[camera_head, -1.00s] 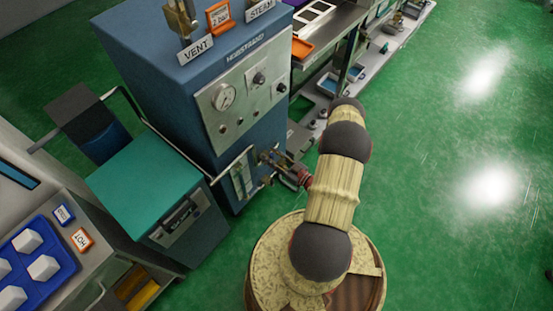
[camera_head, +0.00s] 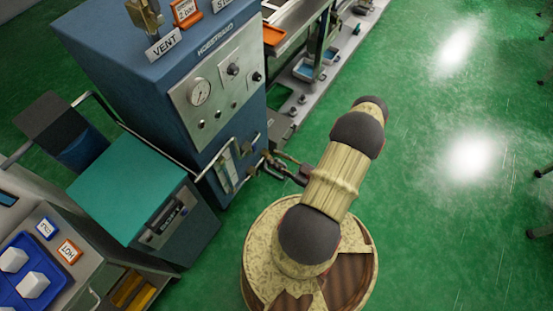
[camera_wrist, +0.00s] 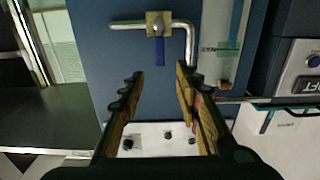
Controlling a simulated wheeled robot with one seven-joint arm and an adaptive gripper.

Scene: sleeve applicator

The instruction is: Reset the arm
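My arm (camera_head: 335,180) rises from my round base in the head view, its upper part leaning away to the right. My gripper (camera_wrist: 158,70) shows in the wrist view with its two fingers spread wide and nothing between them. Beyond the fingers is a blue cabinet front with a bent metal handle (camera_wrist: 150,25) and a blue lever. A pale panel with dark knobs (camera_wrist: 167,136) shows low between the fingers.
The blue cabinet (camera_head: 150,60) with gauge and pipes stands left of my arm. A teal-topped unit (camera_head: 125,185) and a blue tray with white blocks (camera_head: 50,258) are further left. A bench (camera_head: 305,30) stands behind. Green floor (camera_head: 450,220) to the right is mostly clear.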

